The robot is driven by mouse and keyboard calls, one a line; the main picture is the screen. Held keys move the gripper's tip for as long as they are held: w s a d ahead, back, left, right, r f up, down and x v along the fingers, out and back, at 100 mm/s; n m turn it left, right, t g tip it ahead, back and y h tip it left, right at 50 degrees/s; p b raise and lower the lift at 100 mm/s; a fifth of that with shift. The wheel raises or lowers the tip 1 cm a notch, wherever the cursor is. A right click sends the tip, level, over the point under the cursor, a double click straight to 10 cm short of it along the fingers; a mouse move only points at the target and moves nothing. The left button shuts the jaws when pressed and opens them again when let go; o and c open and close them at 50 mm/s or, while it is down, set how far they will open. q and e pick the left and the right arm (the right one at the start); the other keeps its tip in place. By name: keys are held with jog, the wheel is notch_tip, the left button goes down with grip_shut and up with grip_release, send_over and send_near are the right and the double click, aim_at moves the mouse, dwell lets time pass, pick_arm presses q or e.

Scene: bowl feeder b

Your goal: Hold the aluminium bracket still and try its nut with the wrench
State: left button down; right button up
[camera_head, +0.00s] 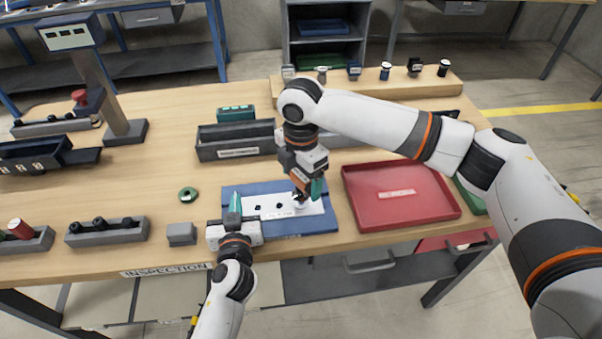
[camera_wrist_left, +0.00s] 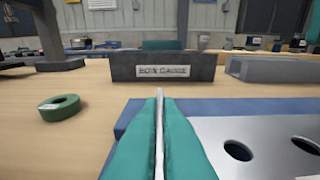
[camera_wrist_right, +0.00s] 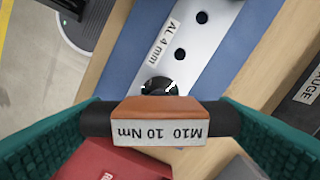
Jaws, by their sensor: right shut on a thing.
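The aluminium bracket (camera_head: 270,206), a pale plate with dark holes marked "AL 4 mm", lies on a blue fixture (camera_head: 250,192); it also shows in the right wrist view (camera_wrist_right: 190,35). My left gripper (camera_head: 236,205) is at its left end. In the left wrist view its teal fingers (camera_wrist_left: 160,135) close on both sides of a thin upright metal edge. My right gripper (camera_head: 305,185) is shut on the wrench (camera_wrist_right: 160,122), an orange block marked "M10 10 Nm" with dark ends. The wrench is over the bracket's right end, by a dark round nut (camera_wrist_right: 160,88), partly hidden.
A red tray (camera_head: 365,205) stands right of the fixture. A dark gauge bin (camera_head: 225,153) is behind it. A green ring (camera_head: 188,194) and grey block (camera_head: 181,234) lie to the left. Several tools stand on a wooden rack (camera_head: 440,84) at the back.

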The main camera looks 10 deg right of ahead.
jog(key=shift+f, duration=0.25)
dwell(0.4)
jog(key=shift+m, duration=1.2)
jog(key=shift+n, duration=0.7)
jog(key=shift+n, duration=0.7)
